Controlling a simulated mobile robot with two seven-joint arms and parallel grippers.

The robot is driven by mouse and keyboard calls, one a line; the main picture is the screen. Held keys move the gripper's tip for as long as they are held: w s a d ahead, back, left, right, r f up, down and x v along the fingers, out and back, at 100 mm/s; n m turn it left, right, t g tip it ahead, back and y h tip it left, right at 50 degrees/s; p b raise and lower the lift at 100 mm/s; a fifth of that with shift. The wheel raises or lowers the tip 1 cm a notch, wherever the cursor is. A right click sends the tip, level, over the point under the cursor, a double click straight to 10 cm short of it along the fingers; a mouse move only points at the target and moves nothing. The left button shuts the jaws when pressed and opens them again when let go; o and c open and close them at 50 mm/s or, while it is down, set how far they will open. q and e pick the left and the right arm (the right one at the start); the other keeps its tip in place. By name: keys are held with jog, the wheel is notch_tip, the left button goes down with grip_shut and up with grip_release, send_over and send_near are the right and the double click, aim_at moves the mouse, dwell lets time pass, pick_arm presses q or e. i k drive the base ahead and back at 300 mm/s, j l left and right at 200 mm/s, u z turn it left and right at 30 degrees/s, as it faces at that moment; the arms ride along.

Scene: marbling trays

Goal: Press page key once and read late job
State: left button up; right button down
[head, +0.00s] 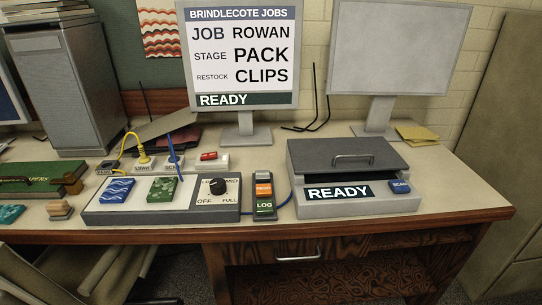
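The job monitor (241,56) stands at the back centre. Its screen reads "BRINDLECOTE JOBS", job ROWAN, stage PACK, restock CLIPS, with READY along the bottom. A small upright key block (264,217) stands on the table in front of it. A dark grey part sits at the block's top. I cannot tell which key is the page key. Neither of my grippers is in view, and nothing touches the keys.
Right of the keys sits a grey scanner box (309,210) with a READY display and blue SCAN button (401,187). Left is a control panel (106,218) with a black knob (218,186). Behind are a power strip (220,168) and blank monitor (398,47). The table's front right is clear.

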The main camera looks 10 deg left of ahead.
aim_at(261, 175)
jog(key=i+j+z, duration=0.1)
jog(key=i, duration=0.35)
jog(key=i+j+z, duration=0.1)
jog(key=i+j, duration=0.25)
jog(key=i, duration=0.1)
